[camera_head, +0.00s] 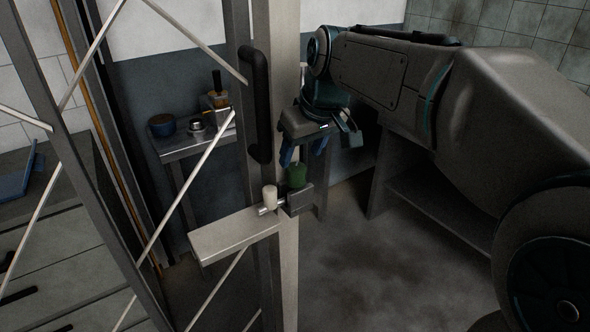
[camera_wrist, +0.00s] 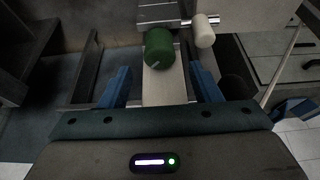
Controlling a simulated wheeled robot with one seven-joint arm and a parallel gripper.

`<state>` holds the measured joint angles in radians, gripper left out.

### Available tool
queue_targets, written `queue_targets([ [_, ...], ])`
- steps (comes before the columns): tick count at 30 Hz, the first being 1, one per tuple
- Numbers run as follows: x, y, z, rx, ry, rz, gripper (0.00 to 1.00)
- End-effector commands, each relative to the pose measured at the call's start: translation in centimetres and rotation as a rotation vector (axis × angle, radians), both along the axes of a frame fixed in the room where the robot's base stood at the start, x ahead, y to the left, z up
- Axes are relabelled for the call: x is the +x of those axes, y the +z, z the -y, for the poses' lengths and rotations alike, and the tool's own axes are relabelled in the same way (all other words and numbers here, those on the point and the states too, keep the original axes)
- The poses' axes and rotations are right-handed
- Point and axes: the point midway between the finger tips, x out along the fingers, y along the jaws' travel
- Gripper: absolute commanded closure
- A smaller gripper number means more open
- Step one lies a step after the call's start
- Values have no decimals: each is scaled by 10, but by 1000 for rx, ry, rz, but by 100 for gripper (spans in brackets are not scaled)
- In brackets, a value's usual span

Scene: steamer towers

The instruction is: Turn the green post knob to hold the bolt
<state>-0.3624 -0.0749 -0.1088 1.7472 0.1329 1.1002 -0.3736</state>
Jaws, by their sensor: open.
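The green post knob (camera_head: 297,176) sits on a dark block on the upright post, below my gripper. In the wrist view the green knob (camera_wrist: 159,48) shows ahead of my fingers, with a short pale line on its face. My gripper (camera_head: 305,155) is open, its two blue fingers apart, and nothing is between them. In the wrist view my gripper (camera_wrist: 162,80) has one finger on each side of the knob's line, short of it. The bolt (camera_head: 264,210) is a metal rod with a white knob (camera_head: 270,196), beside the block.
A black vertical handle (camera_head: 258,105) is on the door frame, left of my gripper. A pale flat bar (camera_head: 235,234) extends left from the post. A metal side table (camera_head: 190,139) with bowls stands behind. Thin white braces cross the left side. Open floor lies to the right.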

Motion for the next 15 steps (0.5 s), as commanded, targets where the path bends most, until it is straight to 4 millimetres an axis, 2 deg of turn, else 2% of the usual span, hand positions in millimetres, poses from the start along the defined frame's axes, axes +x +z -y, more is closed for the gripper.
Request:
queue_targets([
  [1,3,-12,-2,-1,0,-4,43],
  [6,13,-39,-8,-1,-1,-3,43],
  [9,16,-49,-11,0,0,-2,43],
  [15,19,-57,-13,0,0,0,43],
])
